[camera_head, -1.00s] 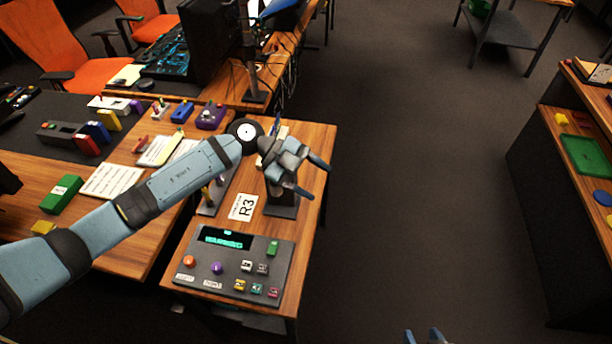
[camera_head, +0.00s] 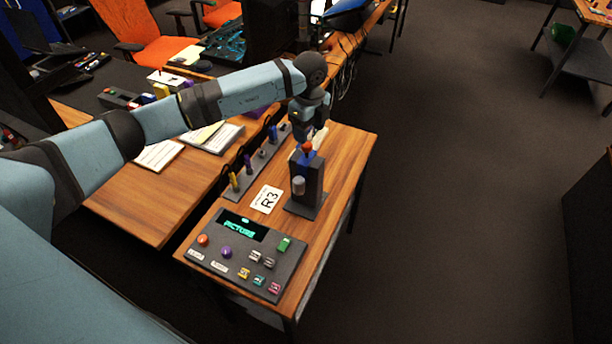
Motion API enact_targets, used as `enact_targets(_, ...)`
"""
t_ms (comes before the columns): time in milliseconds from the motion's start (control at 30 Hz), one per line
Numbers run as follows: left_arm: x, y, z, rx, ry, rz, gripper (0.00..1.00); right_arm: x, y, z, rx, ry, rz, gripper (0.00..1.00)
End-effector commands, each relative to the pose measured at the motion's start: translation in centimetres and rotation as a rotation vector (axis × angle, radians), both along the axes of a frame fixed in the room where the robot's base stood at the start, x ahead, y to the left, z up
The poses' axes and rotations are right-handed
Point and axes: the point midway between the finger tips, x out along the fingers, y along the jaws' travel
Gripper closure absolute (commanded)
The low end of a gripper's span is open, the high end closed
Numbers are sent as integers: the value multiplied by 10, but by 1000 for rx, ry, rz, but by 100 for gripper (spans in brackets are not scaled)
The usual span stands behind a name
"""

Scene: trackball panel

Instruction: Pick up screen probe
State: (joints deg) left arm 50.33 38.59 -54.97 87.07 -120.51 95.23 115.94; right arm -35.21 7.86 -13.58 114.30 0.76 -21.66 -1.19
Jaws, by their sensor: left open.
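My left gripper (camera_head: 310,128) points down at the far part of the wooden side table, above a dark upright stand (camera_head: 311,188). It is open. A blue piece with a red-orange tip (camera_head: 306,153) shows at the top of the stand, just below the fingers; I cannot tell whether they touch it. A dark rack (camera_head: 255,166) beside it holds a yellow-handled tool (camera_head: 234,181), a purple-handled tool (camera_head: 248,163) and others. I cannot tell which item is the screen probe. My right gripper is out of view.
A sloped control panel (camera_head: 215,258) with coloured buttons and a small screen (camera_head: 241,226) reading "PICTURE" stands at the table's near end. A white R3 label (camera_head: 267,199) lies by the rack. Papers (camera_head: 160,154) lie on the left desk. Open floor is to the right.

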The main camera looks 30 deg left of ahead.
Motion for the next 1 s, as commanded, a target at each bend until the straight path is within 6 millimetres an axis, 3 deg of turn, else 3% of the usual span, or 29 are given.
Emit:
enact_targets(267, -2, 1, -22, -1, 2, -1, 39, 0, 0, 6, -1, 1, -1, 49)
enact_targets(533, -5, 2, -60, -2, 1, -1, 39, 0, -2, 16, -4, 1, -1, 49)
enact_targets(833, -5, 3, -68, -1, 0, -2, 39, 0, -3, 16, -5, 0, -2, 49)
enact_targets(867, -5, 3, -67, -2, 0, -2, 42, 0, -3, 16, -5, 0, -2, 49)
enact_targets(1000, -5, 3, -67, -2, 0, -2, 74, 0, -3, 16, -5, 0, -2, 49)
